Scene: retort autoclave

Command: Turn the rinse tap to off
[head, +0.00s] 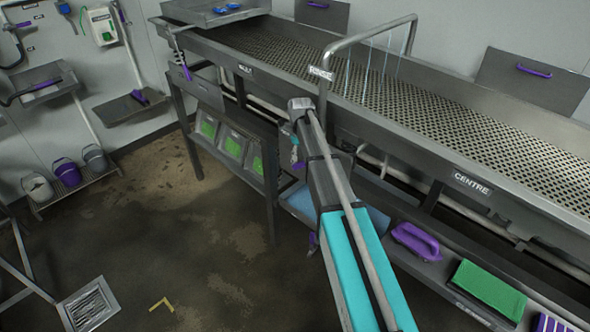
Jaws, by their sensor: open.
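My arm reaches up from the bottom right along the front of the long metal trough. My gripper (300,106) is at its far end, small and dark in the head view, by the trough's front edge. Its jaws are open, but the fingers are hard to make out. A small sign (320,73), perhaps for the rinse, is just above the gripper. A metal arch (368,38) spans the trough, with thin streams of water (368,66) falling from it. I cannot make out the rinse tap itself; my arm may hide it. I cannot tell whether the gripper touches anything.
The trough has a perforated bed (440,110) and a CENTRE sign (472,184). Buckets (67,173) stand at the left wall. The wet floor between is mostly clear, with a drain (90,303).

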